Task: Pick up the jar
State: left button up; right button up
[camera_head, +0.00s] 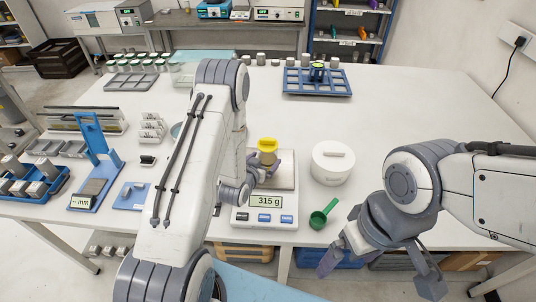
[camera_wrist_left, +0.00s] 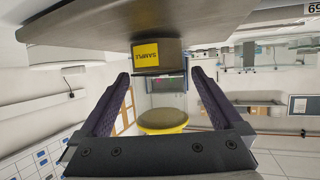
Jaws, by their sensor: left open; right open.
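The jar (camera_head: 267,146) has a yellow lid and stands upright on the pan of a white scale (camera_head: 240,215) that reads 315 g. In the left wrist view, which looks upside down, the jar (camera_wrist_left: 166,100) shows a clear upper part, brownish contents and a yellow SAMPLE label. My left gripper (camera_head: 268,167) is open at the jar. Its fingers (camera_wrist_left: 160,77) lie on either side of it, with gaps visible. My right gripper (camera_head: 378,275) is open and empty at the table's front edge, right of the scale.
A white lidded tub (camera_head: 332,163) and a green scoop (camera_head: 323,214) sit right of the scale. A blue rack (camera_head: 317,82) stands behind. A blue gauge stand (camera_head: 97,170) and several small items are at left. The table's right side is clear.

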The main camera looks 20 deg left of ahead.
pick_arm(q)
jog(key=shift+p+x, duration=0.55)
jog(key=shift+x, duration=1.1)
jog(key=shift+d+r, duration=0.1)
jog(key=c, duration=1.3)
jog(key=shift+c, duration=0.9)
jog(key=shift+r, duration=0.2)
